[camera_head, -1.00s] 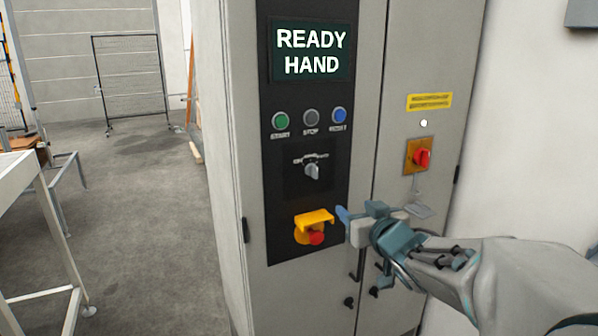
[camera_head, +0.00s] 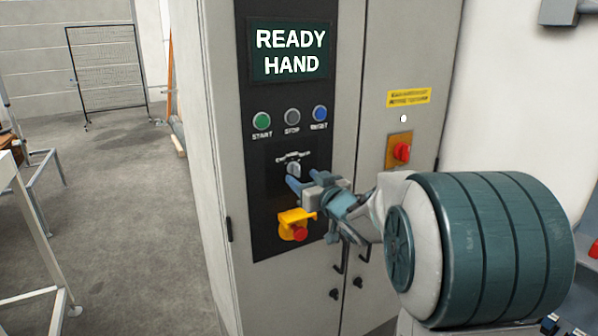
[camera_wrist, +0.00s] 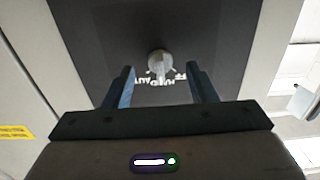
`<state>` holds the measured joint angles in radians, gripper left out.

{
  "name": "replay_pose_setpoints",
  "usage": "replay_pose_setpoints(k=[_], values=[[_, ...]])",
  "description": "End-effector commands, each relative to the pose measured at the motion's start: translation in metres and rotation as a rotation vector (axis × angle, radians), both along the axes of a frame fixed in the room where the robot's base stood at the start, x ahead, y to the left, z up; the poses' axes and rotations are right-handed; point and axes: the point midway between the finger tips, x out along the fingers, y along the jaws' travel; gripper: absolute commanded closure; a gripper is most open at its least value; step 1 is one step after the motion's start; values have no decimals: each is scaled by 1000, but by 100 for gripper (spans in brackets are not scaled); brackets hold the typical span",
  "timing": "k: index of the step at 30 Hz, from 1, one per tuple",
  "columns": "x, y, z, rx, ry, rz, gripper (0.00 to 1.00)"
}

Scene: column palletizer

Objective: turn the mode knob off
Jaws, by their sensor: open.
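The mode knob (camera_head: 293,169) is a small grey knob on the black panel, below the row of buttons. It also shows in the wrist view (camera_wrist: 159,64), beyond and roughly between my two blue fingers, with upside-down white lettering beside it. My gripper (camera_head: 294,183) is open and empty, its fingertips just below and in front of the knob in the head view. I see no contact with the knob. The display (camera_head: 289,52) reads READY HAND. The lettering at the knob is too small to read fully.
Green (camera_head: 262,121), grey (camera_head: 292,117) and blue (camera_head: 320,113) buttons sit above the knob. A red emergency button (camera_head: 299,233) with a yellow guard (camera_head: 294,217) is just below my gripper. A red rotary switch (camera_head: 402,152) is on the right door. Open floor lies left of the cabinet.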

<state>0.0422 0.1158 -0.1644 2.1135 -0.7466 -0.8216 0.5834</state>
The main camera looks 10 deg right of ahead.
Motion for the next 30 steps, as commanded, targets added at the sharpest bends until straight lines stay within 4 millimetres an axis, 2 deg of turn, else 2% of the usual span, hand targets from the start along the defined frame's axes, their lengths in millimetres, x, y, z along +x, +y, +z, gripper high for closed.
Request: replay_pose_setpoints(k=[3, 7, 18, 19, 22, 24, 30], values=[[16, 5, 1, 1, 1, 1, 49], [26, 8, 1, 1, 1, 0, 49], [31, 10, 0, 0, 0, -1, 49], [31, 10, 0, 0, 0, -1, 51], [30, 10, 0, 0, 0, -1, 79], [30, 10, 0, 1, 0, -1, 93], [30, 10, -1, -6, -2, -1, 93]])
